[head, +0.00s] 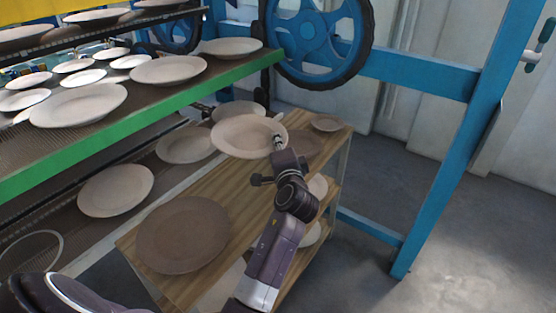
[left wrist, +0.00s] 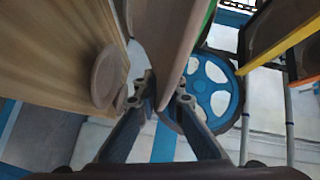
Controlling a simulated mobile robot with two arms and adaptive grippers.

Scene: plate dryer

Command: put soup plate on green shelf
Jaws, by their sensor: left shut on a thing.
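My left gripper (head: 279,145) is shut on the rim of a pale soup plate (head: 243,131) and holds it, slightly tilted, above the far part of the wooden trolley top. In the left wrist view the plate (left wrist: 166,40) stands edge-on between the two fingers of the left gripper (left wrist: 166,92). The green shelf (head: 150,114) is to the left of the held plate, higher up, with its green front edge facing me. Several pale plates lie on it, one large plate (head: 78,105) near the front. My right gripper is not in view.
The wooden trolley (head: 240,205) carries a large brown plate (head: 183,235) and a small plate (head: 326,123) at its far end. Plates lie on the rack level below, one of them (head: 116,190) at left. A blue wheel (head: 313,38) and blue frame stand behind. Floor at right is clear.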

